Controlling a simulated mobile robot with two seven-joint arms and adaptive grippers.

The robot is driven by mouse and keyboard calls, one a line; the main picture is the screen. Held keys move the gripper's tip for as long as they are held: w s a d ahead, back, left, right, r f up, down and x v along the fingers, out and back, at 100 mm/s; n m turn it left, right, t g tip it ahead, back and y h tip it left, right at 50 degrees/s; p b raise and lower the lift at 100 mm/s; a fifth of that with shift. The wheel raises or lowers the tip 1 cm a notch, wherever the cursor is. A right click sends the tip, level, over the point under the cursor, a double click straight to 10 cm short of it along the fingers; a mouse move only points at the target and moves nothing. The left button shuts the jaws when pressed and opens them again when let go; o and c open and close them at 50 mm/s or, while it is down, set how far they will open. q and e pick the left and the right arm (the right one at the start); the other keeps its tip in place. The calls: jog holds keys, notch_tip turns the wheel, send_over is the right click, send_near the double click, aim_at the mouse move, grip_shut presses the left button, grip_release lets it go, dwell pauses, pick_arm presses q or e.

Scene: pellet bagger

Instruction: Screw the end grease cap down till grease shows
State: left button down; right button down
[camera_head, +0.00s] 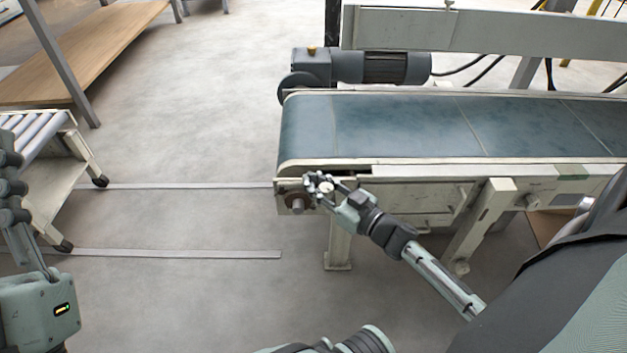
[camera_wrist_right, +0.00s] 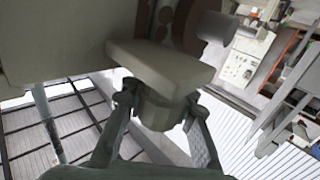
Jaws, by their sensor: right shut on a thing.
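The grease cap (camera_wrist_right: 158,112) shows in the right wrist view as a pale, rounded cup under a flat beige block (camera_wrist_right: 160,66). My right gripper (camera_wrist_right: 156,100) is shut on it, one fingertip on each side. In the head view my right gripper (camera_head: 322,186) is at the near left end corner of the conveyor (camera_head: 380,126), beside the round brown end bearing (camera_head: 297,202). The fingers largely hide the cap there. I see no grease around the cap. My left gripper (camera_head: 14,190) is at the left edge, partly cut off, and its opening is unclear.
A grey motor (camera_head: 365,66) sits at the conveyor's far side. A support leg (camera_head: 338,245) stands just below my right gripper. A roller stand (camera_head: 50,175) is at the left, by my left arm. The floor between is open, with flat metal strips (camera_head: 180,253).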

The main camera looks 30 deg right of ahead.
pick_arm(q)
jog(key=shift+w, duration=0.1)
pick_arm(e)
jog(key=m+h, duration=0.1)
jog(key=m+h+p, duration=0.1)
jog(key=h+p, duration=0.1)
jog(key=h, duration=0.1)
jog(key=shift+w+d+r+m+t, duration=0.1)
jog(key=shift+d+r+m+t, duration=0.05)
jog(key=shift+d+m+t, duration=0.2)
jog(key=shift+d+m+h, duration=0.15)
jog(key=shift+m+h, duration=0.3)
jog(key=shift+h, duration=0.15)
pick_arm(q)
jog(key=shift+w+d+f+g+y, duration=0.1)
jog(key=shift+w+d+f+g, duration=0.15)
jog(key=shift+f+g, duration=0.35)
jog(key=shift+w+d+f+g+y, duration=0.1)
jog(key=shift+w+d+f+g, duration=0.15)
jog(key=shift+f+g, duration=0.25)
jog(key=shift+w+d+f+g+y, duration=0.1)
jog(key=shift+w+d+f+g, duration=0.15)
jog(key=shift+f+g, duration=0.35)
pick_arm(e)
jog(key=shift+d+m+h, duration=0.3)
jog(key=shift+m+h, duration=0.3)
jog(key=shift+h, duration=0.5)
jog(key=c, duration=1.3)
grip_release()
jog(key=shift+o, duration=0.2)
